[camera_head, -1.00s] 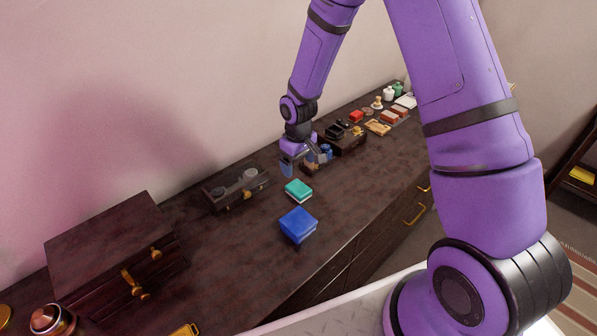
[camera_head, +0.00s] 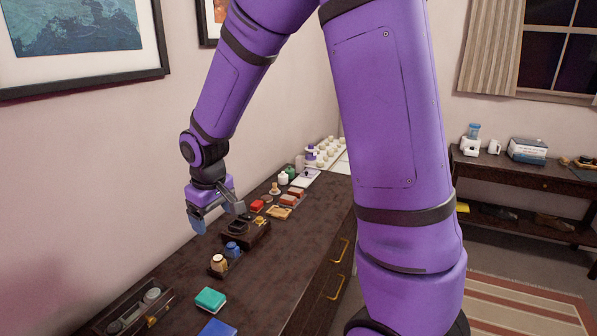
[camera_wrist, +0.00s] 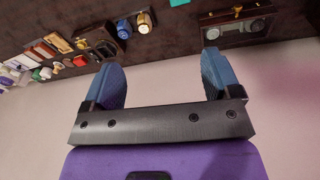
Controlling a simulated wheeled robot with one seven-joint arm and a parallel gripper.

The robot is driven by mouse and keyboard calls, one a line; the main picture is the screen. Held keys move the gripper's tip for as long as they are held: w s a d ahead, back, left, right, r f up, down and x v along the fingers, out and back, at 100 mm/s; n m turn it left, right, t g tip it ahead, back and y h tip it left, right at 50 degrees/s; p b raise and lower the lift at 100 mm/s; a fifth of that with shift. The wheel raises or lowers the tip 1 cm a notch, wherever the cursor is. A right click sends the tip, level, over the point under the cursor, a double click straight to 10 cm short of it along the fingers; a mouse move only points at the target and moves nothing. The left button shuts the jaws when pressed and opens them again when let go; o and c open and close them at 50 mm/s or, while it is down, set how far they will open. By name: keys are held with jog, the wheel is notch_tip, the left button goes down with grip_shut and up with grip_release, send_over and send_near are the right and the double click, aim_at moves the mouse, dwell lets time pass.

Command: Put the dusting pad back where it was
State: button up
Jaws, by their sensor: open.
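I cannot tell for certain which thing is the dusting pad. A teal pad-like block (camera_head: 210,299) with a pale lower layer lies on the dark dresser top (camera_head: 180,270). A bright blue block (camera_head: 217,328) lies nearer, cut off by the head view's bottom edge. A sliver of the teal block (camera_wrist: 179,2) shows at the wrist view's top edge. My gripper (camera_head: 218,214) is open and empty, above the back of the dresser near the wall, farther along than both blocks. In the wrist view its two blue fingers (camera_wrist: 163,62) stand wide apart with nothing between them.
A small rack with bottles (camera_head: 225,257) and a dark box (camera_head: 247,233) stand below and beside my gripper. An open dark case (camera_head: 133,308) is at lower left. Several small items and white bottles line the far end. The dresser's front half is fairly clear.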

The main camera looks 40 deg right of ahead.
jog(key=s+d+r+m+t, duration=0.1)
jog(key=s+r, duration=0.7)
jog(key=s, duration=0.4)
jog(key=s+d+r+m+t, duration=0.2)
jog(key=s+r, duration=0.7)
jog(key=s, duration=0.4)
jog(key=shift+d+r+t, duration=0.2)
jog(key=shift+d+t, duration=0.1)
jog(key=shift+w, duration=0.1)
